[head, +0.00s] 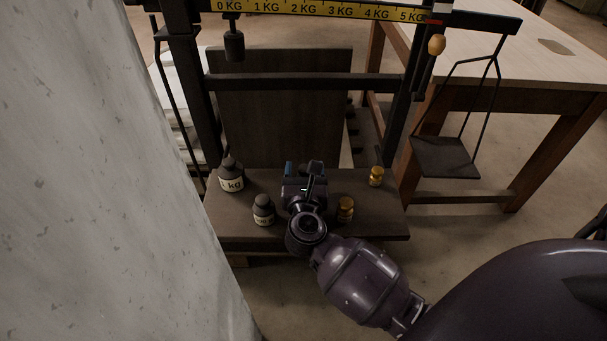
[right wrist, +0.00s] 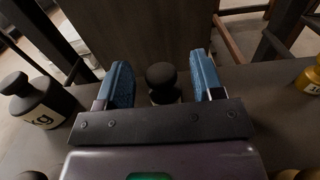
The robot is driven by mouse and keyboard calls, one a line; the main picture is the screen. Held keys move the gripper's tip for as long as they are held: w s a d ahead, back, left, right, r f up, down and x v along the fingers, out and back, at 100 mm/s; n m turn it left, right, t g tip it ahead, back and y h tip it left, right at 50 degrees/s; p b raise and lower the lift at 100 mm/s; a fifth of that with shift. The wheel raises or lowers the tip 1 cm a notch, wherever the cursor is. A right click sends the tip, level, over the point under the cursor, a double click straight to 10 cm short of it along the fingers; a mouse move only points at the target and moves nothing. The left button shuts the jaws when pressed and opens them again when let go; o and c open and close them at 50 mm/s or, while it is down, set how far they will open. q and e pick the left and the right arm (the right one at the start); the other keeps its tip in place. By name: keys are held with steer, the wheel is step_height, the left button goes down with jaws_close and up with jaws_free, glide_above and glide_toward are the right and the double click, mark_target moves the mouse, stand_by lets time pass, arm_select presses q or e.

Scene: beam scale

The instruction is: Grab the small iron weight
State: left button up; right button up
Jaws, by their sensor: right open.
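My right gripper (head: 302,168) is open over the scale's dark wooden platform. In the right wrist view, a dark iron weight with a round knob (right wrist: 162,78) stands between its two blue fingers, with gaps on both sides; the gripper hides it in the head view. A larger dark iron weight with a "kg" label (head: 231,177) stands to the left, also in the right wrist view (right wrist: 42,106). Another small dark weight with a pale label (head: 263,211) stands front left of the gripper. My left gripper is not in view.
Brass weights stand right of the gripper, one near the front (head: 345,209) and one farther back (head: 376,177). The beam scale's upright board (head: 280,110) rises behind. A hanging pan (head: 446,158) is at right, beside a wooden table (head: 545,60). A pale speckled surface (head: 110,180) fills the left.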

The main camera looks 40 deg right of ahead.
mark_target(304, 164)
steer(key=shift+x, duration=1.5)
steer(key=c, duration=1.1)
steer(key=shift+r, duration=0.1)
